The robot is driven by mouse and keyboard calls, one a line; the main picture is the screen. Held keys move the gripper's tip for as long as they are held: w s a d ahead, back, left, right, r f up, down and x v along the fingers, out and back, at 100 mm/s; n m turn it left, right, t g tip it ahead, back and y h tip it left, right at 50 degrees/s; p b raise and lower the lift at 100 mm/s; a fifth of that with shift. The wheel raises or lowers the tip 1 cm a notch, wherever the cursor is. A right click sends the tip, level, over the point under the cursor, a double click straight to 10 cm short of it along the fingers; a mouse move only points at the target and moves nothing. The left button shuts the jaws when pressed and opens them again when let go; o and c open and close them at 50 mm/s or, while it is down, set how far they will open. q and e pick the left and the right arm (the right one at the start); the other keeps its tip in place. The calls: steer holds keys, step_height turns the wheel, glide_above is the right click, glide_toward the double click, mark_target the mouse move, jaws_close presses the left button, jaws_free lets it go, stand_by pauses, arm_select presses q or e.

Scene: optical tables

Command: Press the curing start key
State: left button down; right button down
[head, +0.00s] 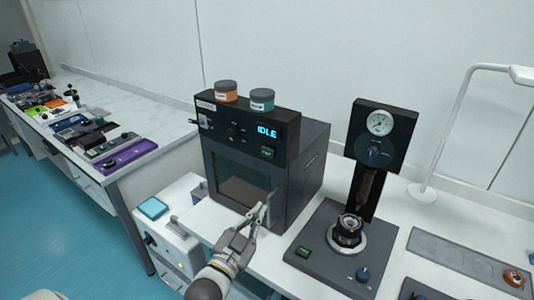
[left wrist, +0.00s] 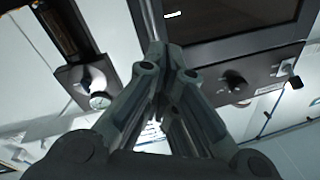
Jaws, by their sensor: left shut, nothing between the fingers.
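The curing oven (head: 290,165) is a dark box with a window door, a lit IDLE display (head: 267,131) and a small green key (head: 267,153) below it on the front panel. My left gripper (head: 261,210) is shut and empty, in front of the lower right part of the door, below the green key and apart from it. In the left wrist view the shut fingers (left wrist: 162,50) cover part of the oven's front panel (left wrist: 210,88), which appears upside down with its knob (left wrist: 236,80). I cannot see the green key there. My right gripper is not in view.
A bench with trays (head: 118,155) is at the left.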

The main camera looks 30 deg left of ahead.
mark_target(267, 153)
arm_select(q)
steer(key=s+a+r+m+t, duration=0.1)
steer(key=r+t, duration=0.3)
steer(key=r, duration=0.2)
steer(key=s+a+r+m+t+h, duration=0.1)
steer(key=s+r+m+t, duration=0.1)
steer(key=r+t, duration=0.2)
steer(key=shift+s+a+r, duration=0.25)
steer(key=shift+a+r, duration=0.1)
steer(key=shift+r, duration=0.5)
steer(key=w+b, duration=0.2)
steer(key=w, duration=0.6)
steer(key=shift+w+d, duration=0.35)
steer(key=shift+w, duration=0.05)
stand_by(0.4)
steer(key=shift+w+b, duration=0.4)
steer(key=shift+w, duration=0.05)
